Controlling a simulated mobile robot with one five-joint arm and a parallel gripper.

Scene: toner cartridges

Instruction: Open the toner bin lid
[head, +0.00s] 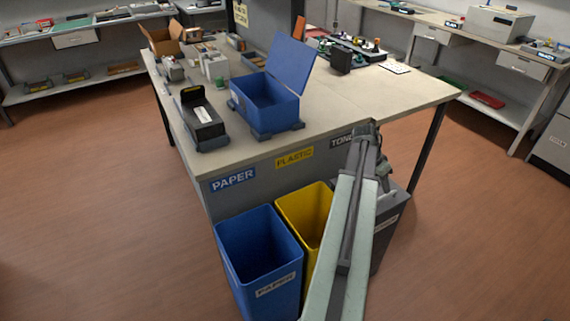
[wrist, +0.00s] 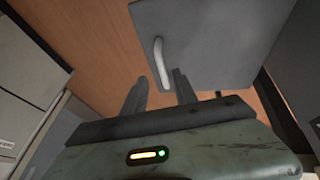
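The grey toner bin (head: 386,229) stands at the table's front, right of the yellow bin, partly hidden behind my arm. In the wrist view its flat grey lid (wrist: 225,45) looks shut, and a pale bar handle (wrist: 159,58) stands on it near one edge. My gripper (wrist: 161,77) is open and empty. The handle's near end shows between the two dark fingers, while its far end lies beyond the fingertips. I cannot tell whether the fingers touch it. In the head view my arm hides most of the lid, and the fingers cannot be made out.
A blue paper bin (head: 258,262) and a yellow plastic bin (head: 305,212) stand left of the toner bin. The floor to the left is clear.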

